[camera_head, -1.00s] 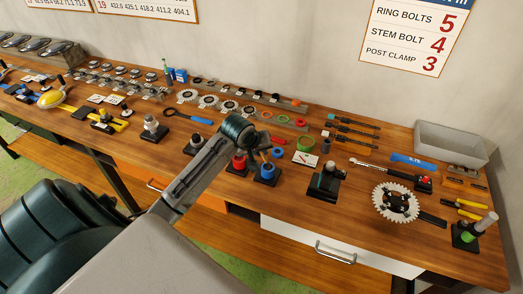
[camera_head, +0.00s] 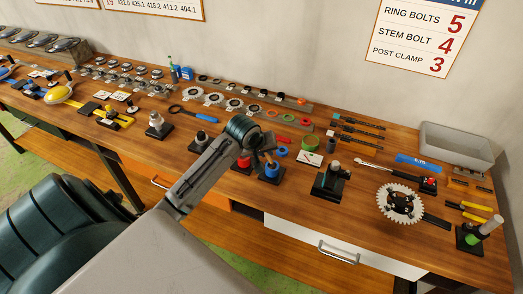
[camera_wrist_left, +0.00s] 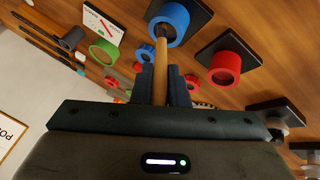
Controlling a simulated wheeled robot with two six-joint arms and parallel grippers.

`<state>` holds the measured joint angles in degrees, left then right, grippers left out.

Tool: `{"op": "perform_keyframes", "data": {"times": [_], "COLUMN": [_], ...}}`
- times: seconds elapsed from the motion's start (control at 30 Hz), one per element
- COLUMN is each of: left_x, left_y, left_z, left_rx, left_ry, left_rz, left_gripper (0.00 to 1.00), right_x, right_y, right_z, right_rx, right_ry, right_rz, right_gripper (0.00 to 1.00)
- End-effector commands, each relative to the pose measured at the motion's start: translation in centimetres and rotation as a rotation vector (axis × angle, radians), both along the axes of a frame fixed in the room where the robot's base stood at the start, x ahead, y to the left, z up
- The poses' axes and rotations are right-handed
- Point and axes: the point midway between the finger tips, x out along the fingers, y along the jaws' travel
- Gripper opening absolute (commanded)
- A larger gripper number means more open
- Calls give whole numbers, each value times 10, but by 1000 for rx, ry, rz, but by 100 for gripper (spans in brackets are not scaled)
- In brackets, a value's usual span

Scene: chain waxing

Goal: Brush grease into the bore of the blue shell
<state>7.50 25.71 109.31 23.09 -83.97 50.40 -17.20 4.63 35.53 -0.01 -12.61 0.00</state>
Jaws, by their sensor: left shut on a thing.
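The blue shell (camera_head: 271,170) stands on a black base near the front of the bench. It also shows at the top of the left wrist view (camera_wrist_left: 168,22), with its round opening facing the camera. My left gripper (camera_head: 265,152) is above it. In the left wrist view its two dark fingers (camera_wrist_left: 162,84) are shut on a brush with a wooden handle (camera_wrist_left: 161,62). The brush's far end reaches the mouth of the blue shell's bore. The bristles are hidden, so depth inside is unclear. My right gripper is not in view.
A red shell (camera_wrist_left: 225,67) on a black base stands close beside the blue one. A blue ring (camera_wrist_left: 146,52) and a green ring (camera_wrist_left: 103,52) lie nearby. A black fixture (camera_head: 330,181) and a toothed chainring (camera_head: 400,204) stand to the right.

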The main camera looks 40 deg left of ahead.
Motion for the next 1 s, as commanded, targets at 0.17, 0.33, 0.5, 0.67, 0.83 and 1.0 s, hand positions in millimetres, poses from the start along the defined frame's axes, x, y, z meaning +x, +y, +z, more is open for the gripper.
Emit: {"op": "perform_keyframes", "data": {"times": [0.17, 0.33, 0.5, 0.67, 0.83, 1.0], "left_x": [1, 1, 1, 4, 7, 7], "left_y": [-3, -3, -1, 7, 15, 16], "left_z": [1, 1, 1, 0, -1, -1], "left_rx": [1, 1, 2, 4, 2, 2], "left_ry": [1, 0, 0, 1, 1, 1], "left_rz": [0, 1, 0, 1, 0, 1], "left_gripper": [0, 0, 0, 0, 0, 0], "right_x": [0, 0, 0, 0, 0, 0], "right_y": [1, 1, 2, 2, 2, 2], "right_z": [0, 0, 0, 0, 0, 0], "right_rx": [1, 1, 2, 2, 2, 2], "right_ry": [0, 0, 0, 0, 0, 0], "right_rz": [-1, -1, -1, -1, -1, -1], "right_gripper": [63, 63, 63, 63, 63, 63]}}
